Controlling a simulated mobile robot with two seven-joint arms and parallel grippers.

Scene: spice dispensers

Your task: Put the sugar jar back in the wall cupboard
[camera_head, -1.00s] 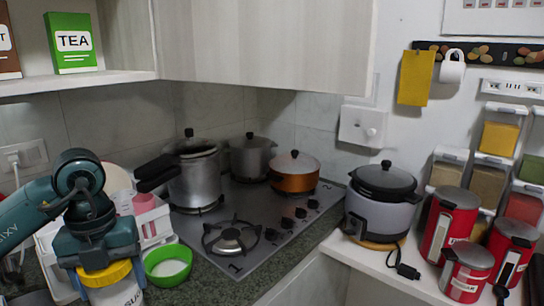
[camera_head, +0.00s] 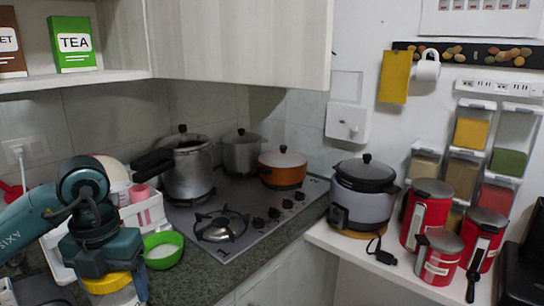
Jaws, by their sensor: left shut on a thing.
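My left gripper (camera_head: 104,262) points down at the lower left and is shut on the sugar jar (camera_head: 122,297), a white jar with a yellow lid. The gripper covers part of the lid, and the frame's bottom edge cuts off the jar. The wall cupboard (camera_head: 245,40) hangs above, with a pale closed door. Its open shelf (camera_head: 105,76) at the upper left holds a green TEA box (camera_head: 75,44) and a brown box (camera_head: 11,42). Shelf room shows right of the TEA box. My right gripper is not in view.
A green bowl (camera_head: 163,250) and a white rack (camera_head: 148,215) are close beside the jar. Pots stand on the hob (camera_head: 250,212); a pressure cooker (camera_head: 186,168) has a handle pointing left. A rice cooker (camera_head: 362,196) and red canisters (camera_head: 438,256) stand to the right.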

